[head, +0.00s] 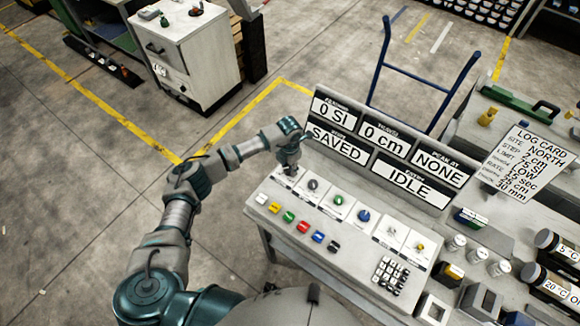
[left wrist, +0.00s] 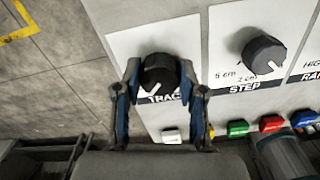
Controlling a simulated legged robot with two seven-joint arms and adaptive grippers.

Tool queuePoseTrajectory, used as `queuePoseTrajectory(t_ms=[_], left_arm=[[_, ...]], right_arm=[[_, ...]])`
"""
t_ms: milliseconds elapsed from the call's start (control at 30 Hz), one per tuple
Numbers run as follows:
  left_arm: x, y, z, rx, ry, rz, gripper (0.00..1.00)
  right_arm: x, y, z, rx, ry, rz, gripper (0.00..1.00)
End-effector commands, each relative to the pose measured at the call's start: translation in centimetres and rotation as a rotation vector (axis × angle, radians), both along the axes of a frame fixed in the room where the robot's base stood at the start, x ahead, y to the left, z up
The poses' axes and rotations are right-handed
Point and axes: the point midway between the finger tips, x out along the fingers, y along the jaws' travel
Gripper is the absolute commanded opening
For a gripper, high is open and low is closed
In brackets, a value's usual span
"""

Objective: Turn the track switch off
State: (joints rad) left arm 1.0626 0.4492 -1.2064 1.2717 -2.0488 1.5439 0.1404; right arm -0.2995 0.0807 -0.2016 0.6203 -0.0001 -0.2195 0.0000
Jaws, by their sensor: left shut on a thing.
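The track switch (left wrist: 158,74) is a black round knob on a white plate with a partly covered label that reads "TRAC". Its white pointer mark faces down and to the left in the left wrist view. My left gripper (left wrist: 160,88) has its blue fingers on both sides of this knob and is shut on it. In the head view my left gripper (head: 289,168) is over the left end of the control panel (head: 262,226) and hides the knob. My right gripper is not in view.
A step knob (left wrist: 263,54) sits right of the track switch. Coloured buttons (head: 289,216) line the panel front. Behind the knobs a display board (head: 374,172) reads 0 SI, 0 cm, SAVED, NONE and IDLE. A log card (head: 527,159) stands at right.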

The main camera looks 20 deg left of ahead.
Motion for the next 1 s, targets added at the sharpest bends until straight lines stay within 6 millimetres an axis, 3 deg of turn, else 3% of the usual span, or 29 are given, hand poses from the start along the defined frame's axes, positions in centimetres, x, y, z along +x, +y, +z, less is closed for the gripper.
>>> queuePoseTrajectory(t_ms=[367,1000], left_arm=[[-0.4,0.0,-0.4,0.006,0.011,0.161,0.05],[-0.5,-0.1,-0.4,0.007,0.008,0.755,0.05]], right_arm=[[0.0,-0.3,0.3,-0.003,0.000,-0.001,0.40],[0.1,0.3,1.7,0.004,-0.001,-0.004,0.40]])
